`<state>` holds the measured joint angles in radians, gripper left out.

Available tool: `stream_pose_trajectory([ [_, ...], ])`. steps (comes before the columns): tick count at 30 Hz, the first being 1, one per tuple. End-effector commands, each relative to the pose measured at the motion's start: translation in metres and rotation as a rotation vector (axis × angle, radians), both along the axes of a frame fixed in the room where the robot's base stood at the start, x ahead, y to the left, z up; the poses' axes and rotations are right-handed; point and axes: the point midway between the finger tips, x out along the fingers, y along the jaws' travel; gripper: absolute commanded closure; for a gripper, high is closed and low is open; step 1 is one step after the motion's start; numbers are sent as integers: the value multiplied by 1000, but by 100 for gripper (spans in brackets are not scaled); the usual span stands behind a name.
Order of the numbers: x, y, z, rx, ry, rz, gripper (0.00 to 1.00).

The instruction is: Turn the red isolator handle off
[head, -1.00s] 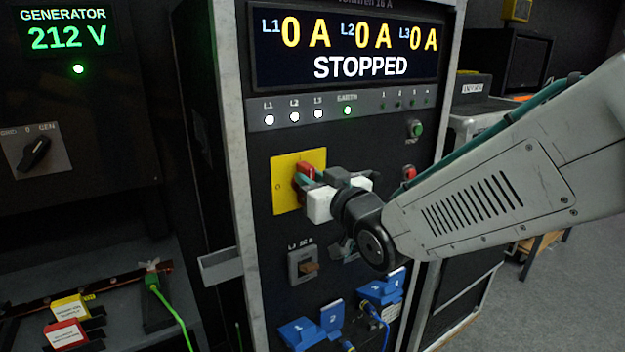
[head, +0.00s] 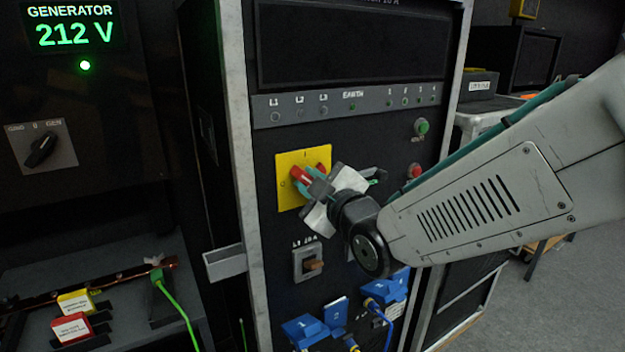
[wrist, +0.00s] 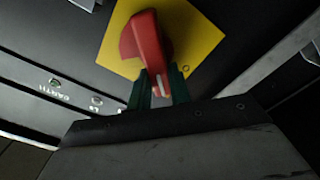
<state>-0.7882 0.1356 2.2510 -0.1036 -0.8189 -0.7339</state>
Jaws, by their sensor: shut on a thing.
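The red isolator handle (head: 303,175) is on a yellow square plate (head: 289,160) on the front of the black cabinet. In the head view it lies slanted, close to horizontal, with one end toward the "0" mark at the plate's left. In the wrist view the red handle (wrist: 148,42) stands out from the yellow plate (wrist: 192,35). My gripper (head: 316,182) is at the handle and shut on it, tilted over. In the wrist view its green fingertips (wrist: 160,88) sit on either side of the handle's near end. The gripper partly hides the plate's lower right.
The cabinet's display (head: 355,48) is dark and its row of lamps is unlit. A green button (head: 422,126) and a red button (head: 415,171) are at the right. A brown switch (head: 312,265) and blue sockets (head: 305,329) are below. The generator panel (head: 70,36) reads 212 V.

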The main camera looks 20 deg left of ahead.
Motion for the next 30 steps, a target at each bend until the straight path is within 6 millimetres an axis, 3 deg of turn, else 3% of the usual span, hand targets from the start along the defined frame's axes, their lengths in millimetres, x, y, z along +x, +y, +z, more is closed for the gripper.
stream_pose_trajectory([
  [18, -5, 4, -12, -361, -420, 1, 100],
  [30, -5, 4, -16, -487, -568, 1, 100],
])
